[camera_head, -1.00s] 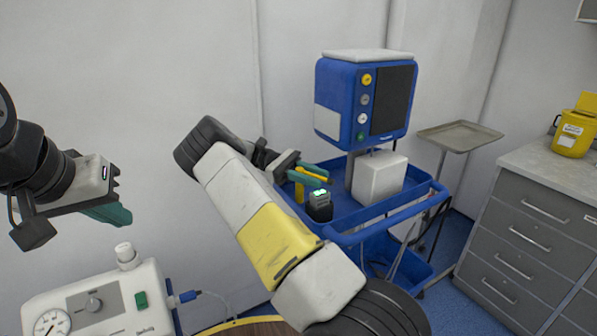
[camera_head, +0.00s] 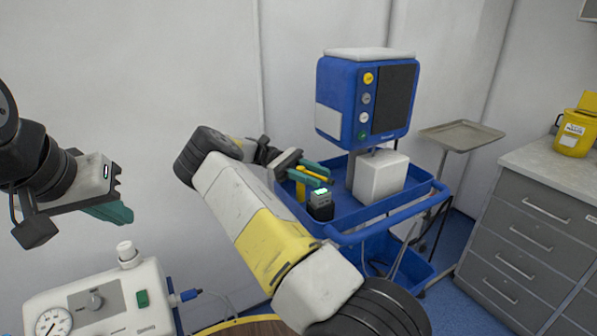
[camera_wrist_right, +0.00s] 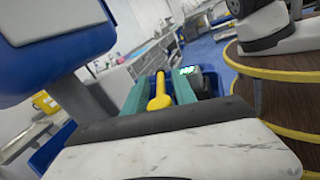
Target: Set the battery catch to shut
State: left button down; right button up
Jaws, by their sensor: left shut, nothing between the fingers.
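In the head view a small black and grey battery unit (camera_head: 320,207) with a lit green display stands in the blue trolley's tray. A yellow part (camera_head: 300,191) shows beside it, and I cannot tell which piece is the catch. My right gripper (camera_head: 318,174) is above the tray, close to the unit, its green fingers apart. In the right wrist view a yellow bar with a rounded end (camera_wrist_right: 159,97) lies between the fingers (camera_wrist_right: 160,88), with gaps at its sides. The green display (camera_wrist_right: 187,71) shows just right of them. My left gripper (camera_head: 110,213) is shut and empty, far left.
The blue trolley (camera_head: 385,209) also carries a white box (camera_head: 381,177) and a blue monitor (camera_head: 366,97). A metal tray stand (camera_head: 461,135) and a grey drawer cabinet (camera_head: 530,235) stand at right. A white gauge device (camera_head: 95,300) is below my left gripper.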

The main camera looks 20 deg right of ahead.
jog(key=shift+d+n+t+h, duration=0.1)
jog(key=shift+n+t+h, duration=0.2)
jog(key=shift+h, duration=0.1)
